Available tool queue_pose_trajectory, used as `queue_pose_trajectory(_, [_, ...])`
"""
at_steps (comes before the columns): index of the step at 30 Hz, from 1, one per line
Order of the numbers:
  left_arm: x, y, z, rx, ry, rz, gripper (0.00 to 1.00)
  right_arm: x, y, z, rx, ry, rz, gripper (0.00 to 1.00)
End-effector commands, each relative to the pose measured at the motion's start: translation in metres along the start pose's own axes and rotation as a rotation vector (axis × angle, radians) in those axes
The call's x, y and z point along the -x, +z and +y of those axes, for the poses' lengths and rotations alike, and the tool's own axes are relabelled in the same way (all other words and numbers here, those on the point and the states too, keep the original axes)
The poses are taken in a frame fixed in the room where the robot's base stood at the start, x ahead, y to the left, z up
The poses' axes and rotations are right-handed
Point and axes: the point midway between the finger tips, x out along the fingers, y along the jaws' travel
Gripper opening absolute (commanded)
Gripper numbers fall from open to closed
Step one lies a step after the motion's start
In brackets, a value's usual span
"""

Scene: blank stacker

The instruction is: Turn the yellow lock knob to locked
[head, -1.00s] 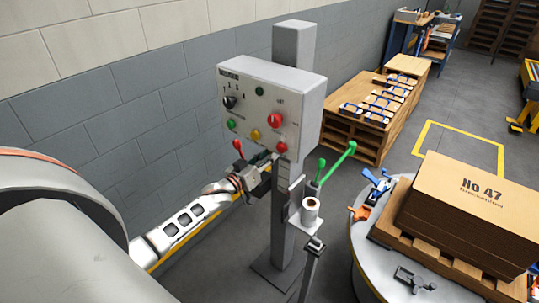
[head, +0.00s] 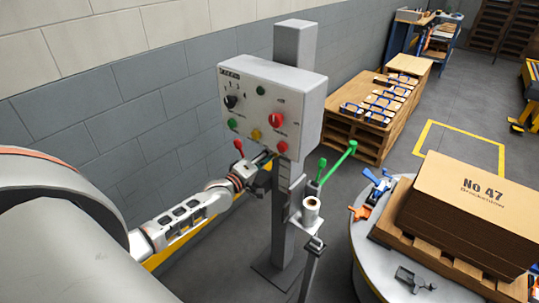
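The grey control box (head: 296,95) is mounted on a post in the middle of the head view. A small yellow knob (head: 256,134) sits low on its front face, between a green button (head: 233,124) and a red one (head: 282,147). Its pointer direction is too small to read. My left gripper (head: 263,160) is just below the box's lower edge, under the yellow knob and apart from it. Its fingers are small and partly against the post, so their opening is unclear. My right gripper is not in view.
A black selector (head: 231,102) and a red knob (head: 276,119) are also on the box. A block wall (head: 130,120) is behind. A stack labelled No 47 (head: 470,205) is at the right.

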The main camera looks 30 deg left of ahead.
Motion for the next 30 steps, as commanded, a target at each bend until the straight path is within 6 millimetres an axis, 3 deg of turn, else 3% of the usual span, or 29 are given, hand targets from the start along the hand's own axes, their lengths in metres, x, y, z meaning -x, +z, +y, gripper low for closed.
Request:
queue_pose_trajectory(10, [-0.0010, 0.0003, 0.0013, 0.143, 0.003, -0.001, 0.06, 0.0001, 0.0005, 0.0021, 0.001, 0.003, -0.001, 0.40])
queue_pose_trajectory(27, [-0.0011, 0.0005, 0.0018, 0.171, 0.004, -0.001, 0.06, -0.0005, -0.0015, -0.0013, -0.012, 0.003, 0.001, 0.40])
queue_pose_trajectory(28, [-0.0011, 0.0005, 0.0018, 0.171, 0.004, 0.000, 0.35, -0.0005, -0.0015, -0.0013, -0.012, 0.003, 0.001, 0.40])
queue_pose_trajectory(29, [-0.0011, 0.0005, 0.0018, 0.171, 0.004, 0.000, 0.43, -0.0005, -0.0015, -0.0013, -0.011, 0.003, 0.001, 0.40])
queue_pose_trajectory(30, [-0.0010, 0.0005, 0.0016, 0.171, 0.004, 0.000, 0.44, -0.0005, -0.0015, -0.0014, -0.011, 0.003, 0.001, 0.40])
